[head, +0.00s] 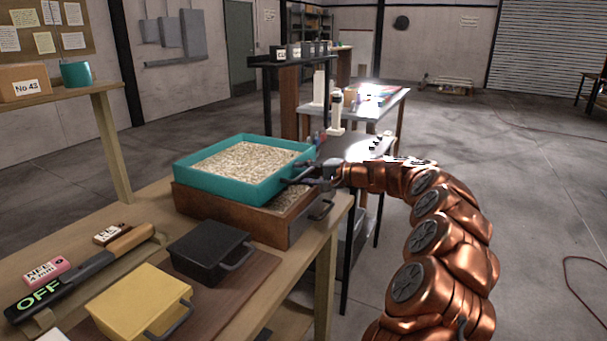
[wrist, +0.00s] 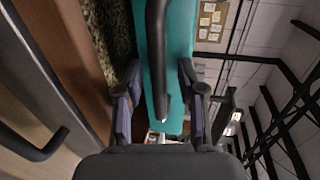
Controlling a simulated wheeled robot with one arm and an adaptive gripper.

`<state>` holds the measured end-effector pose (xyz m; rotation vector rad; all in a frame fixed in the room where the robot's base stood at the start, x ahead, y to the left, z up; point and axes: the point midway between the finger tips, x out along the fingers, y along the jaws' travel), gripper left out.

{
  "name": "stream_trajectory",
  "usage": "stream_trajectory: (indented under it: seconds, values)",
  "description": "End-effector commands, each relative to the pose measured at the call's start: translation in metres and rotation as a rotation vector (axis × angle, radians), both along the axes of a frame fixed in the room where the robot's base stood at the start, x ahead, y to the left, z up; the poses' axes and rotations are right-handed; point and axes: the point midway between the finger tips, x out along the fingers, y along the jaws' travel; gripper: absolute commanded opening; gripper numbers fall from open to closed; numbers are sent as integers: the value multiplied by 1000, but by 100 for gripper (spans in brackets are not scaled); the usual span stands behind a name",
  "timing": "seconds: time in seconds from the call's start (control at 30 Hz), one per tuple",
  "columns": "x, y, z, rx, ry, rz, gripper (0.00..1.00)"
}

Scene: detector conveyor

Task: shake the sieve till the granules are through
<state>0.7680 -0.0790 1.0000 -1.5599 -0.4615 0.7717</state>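The sieve is a teal square tray (head: 225,187) heaped with pale granules (head: 243,164) in the head view. It sits over a brown wooden box (head: 228,212), shifted so that a strip of granules (head: 290,201) shows in the box at the right. My gripper (head: 308,177) is at the sieve's right side, by its black handle. In the wrist view my gripper (wrist: 160,95) is open, its fingers on either side of the black handle (wrist: 157,45), with teal wall (wrist: 180,40) showing in the gaps. The sieve's mesh is hidden under the granules.
A black lidded box (head: 208,250) and a yellow one (head: 140,302) stand on the bench in front. A dark bar marked OFF (head: 55,288) lies at the left. A shelf (head: 60,97) holds a teal cup (head: 76,74). The floor at right is open.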

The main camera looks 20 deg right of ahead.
Motion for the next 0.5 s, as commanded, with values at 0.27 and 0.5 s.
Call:
stream_trajectory:
  seconds: [0.27, 0.5]
  values:
    - [-24, -26, 8, 2, -2, -4, 39]
    - [-56, -58, 18, 0, -3, -5, 39]
